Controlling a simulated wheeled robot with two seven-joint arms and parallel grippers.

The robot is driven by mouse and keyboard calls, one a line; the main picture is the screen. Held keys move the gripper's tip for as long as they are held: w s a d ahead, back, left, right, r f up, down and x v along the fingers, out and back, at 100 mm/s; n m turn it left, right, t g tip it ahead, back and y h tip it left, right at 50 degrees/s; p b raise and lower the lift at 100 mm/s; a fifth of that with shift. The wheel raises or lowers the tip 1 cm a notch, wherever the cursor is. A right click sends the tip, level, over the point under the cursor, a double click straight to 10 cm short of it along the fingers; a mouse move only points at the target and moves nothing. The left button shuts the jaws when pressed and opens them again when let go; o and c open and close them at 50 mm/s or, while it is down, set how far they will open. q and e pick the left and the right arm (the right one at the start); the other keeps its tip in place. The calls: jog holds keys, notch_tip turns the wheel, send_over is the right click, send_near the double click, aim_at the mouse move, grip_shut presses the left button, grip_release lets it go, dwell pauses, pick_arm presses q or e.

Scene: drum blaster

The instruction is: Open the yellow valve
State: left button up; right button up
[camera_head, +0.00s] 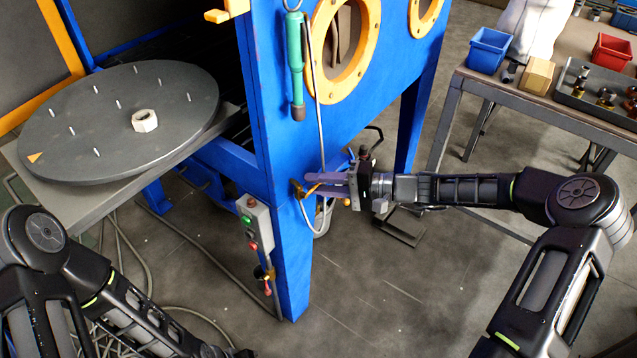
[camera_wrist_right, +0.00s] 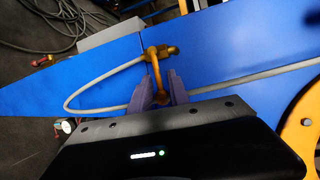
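The yellow valve (camera_head: 299,190) sits on the blue machine's front post, with a grey hose attached. In the right wrist view the valve (camera_wrist_right: 152,55) has its lever pointing toward my gripper. My right gripper (camera_head: 318,184) reaches in from the right at the valve. In the right wrist view its purple fingers (camera_wrist_right: 158,85) stand apart on either side of the lever, with a gap visible around it. I cannot tell whether either finger touches the lever. My left arm shows at the lower left, but its gripper fingers are out of view.
The blue machine (camera_head: 262,95) has orange-ringed openings (camera_head: 376,50) and a hanging green tool (camera_head: 296,60). A control box (camera_head: 255,225) hangs left of the post. A round grey turntable (camera_head: 90,125) stands at left. A workbench (camera_head: 560,112) with bins is at right.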

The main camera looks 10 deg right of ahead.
grip_shut()
dwell(1.1)
